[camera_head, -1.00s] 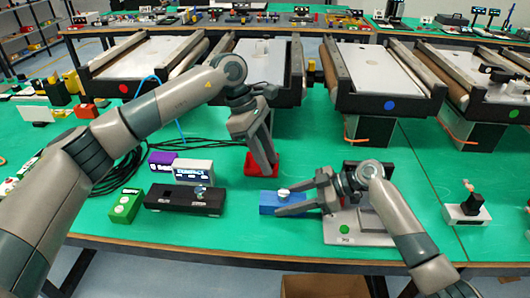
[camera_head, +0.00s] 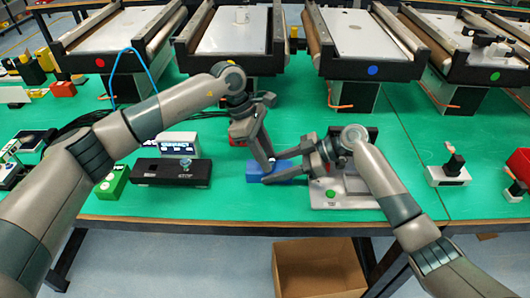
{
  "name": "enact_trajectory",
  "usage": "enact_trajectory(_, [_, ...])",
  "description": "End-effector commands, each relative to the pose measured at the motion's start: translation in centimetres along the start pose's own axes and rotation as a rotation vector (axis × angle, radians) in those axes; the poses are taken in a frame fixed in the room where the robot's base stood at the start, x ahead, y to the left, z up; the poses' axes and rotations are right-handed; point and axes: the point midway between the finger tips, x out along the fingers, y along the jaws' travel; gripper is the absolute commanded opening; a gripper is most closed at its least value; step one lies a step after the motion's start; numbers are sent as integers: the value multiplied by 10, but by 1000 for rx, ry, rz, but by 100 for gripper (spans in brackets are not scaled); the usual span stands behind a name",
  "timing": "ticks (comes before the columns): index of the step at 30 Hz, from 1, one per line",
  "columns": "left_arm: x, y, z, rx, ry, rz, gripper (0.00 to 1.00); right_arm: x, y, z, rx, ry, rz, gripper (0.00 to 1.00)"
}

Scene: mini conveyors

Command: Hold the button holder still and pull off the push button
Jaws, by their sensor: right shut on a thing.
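A blue block, the button holder (camera_head: 254,176), sits on the green table near its front edge. My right gripper (camera_head: 268,172) reaches in from the right and is shut on the holder. My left gripper (camera_head: 267,163) points down, with its fingertips at the top of the holder. The push button on the holder is mostly hidden behind these fingertips, and I cannot tell whether they touch it. The gap between the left fingers is too small to judge.
A black box (camera_head: 145,173) with a silver knob stands left of the holder, beside a green box (camera_head: 113,183) and a grey-white box (camera_head: 181,144). A grey plate (camera_head: 340,199) lies under my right arm. Conveyors (camera_head: 235,32) line the back. An open cardboard box (camera_head: 318,265) is on the floor.

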Motion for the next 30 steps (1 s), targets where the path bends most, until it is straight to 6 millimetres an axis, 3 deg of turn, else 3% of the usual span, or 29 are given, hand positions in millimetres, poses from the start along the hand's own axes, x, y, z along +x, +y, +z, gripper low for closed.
enact_trajectory(3, [0, 0, 0, 0, 0, 0, 30, 2, -2, 4, 4, -5, -4, 31])
enact_trajectory(7, [0, 0, 0, 0, 0, 0, 3, 2, -2, 4, 4, -5, -4, 31])
enact_trajectory(30, [-14, 0, 6, 1, 0, 1, 3, 1, -2, 4, 4, -5, -4, 31])
